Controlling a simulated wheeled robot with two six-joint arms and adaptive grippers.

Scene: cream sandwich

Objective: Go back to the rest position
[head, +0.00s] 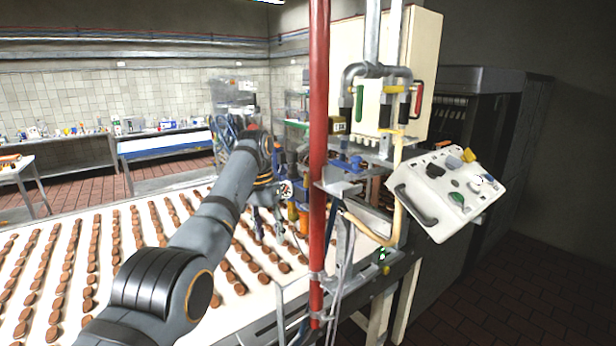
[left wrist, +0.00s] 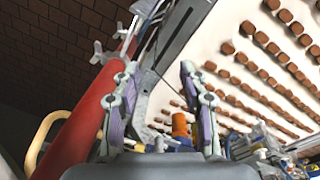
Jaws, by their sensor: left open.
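My left arm reaches in the head view from the lower left over the belt to the machine parts in the middle. My left gripper (left wrist: 160,67) is open in the left wrist view, its two fingers well apart with nothing between them. In the head view its fingers are hard to make out against the machine parts. The conveyor belt (head: 140,240) carries rows of brown biscuits (head: 93,255), and it also shows in the left wrist view (left wrist: 215,45). My right gripper is in neither view.
A red pipe (head: 318,150) stands upright close to the right of my left arm; it also shows in the left wrist view (left wrist: 80,135). A tilted white control panel (head: 445,195) and a cream cabinet (head: 425,70) are farther right. Work tables (head: 165,145) stand along the back wall.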

